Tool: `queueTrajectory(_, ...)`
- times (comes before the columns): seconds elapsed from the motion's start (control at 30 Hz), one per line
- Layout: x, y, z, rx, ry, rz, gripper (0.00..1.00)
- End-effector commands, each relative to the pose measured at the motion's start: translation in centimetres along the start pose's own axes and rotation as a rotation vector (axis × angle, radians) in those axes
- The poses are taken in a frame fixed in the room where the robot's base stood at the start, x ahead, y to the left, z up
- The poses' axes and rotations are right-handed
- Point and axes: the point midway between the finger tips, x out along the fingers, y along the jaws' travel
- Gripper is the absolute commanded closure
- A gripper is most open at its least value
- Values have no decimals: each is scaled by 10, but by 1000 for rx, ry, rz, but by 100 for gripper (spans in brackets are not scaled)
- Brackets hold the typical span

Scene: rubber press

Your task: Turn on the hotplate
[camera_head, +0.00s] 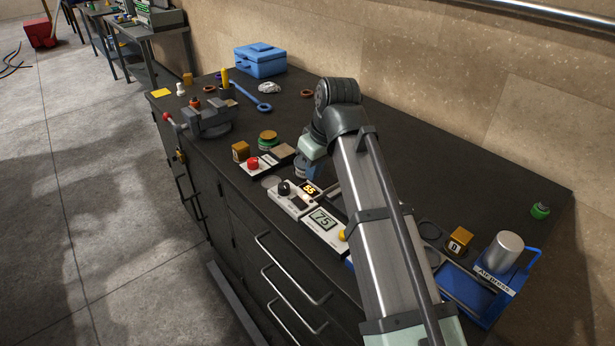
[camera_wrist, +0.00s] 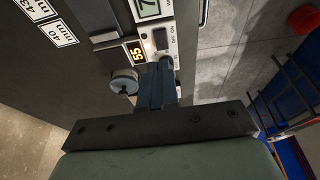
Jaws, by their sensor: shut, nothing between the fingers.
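The hotplate's white control panel (camera_head: 296,198) is near the front edge of the bench, with a lit orange display reading 55 (camera_head: 309,188) and a black knob (camera_head: 284,188). The dark knob (camera_wrist: 166,62) is right at my fingertips. My gripper (camera_wrist: 154,72) is shut and empty, pointing at the panel. I cannot tell whether it touches. In the head view my arm hides most of the gripper.
A white unit reading 75 (camera_head: 322,218) adjoins the panel. A box with a red button (camera_head: 253,163) is to the left. A round grey metal piece (camera_wrist: 124,82) is close beside my fingers. A blue air press (camera_head: 497,262) stands at the right, a vise (camera_head: 208,120) at the left.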

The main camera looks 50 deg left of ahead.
Motion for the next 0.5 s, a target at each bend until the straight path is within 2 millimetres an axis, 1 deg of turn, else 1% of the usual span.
queueTrajectory(0.1, -12, 0, 3, 0, 1, 0, 100)
queueTrajectory(0.2, -18, 0, 4, 0, 1, 0, 100)
queueTrajectory(0.5, -21, 0, 5, 0, -1, 0, 100)
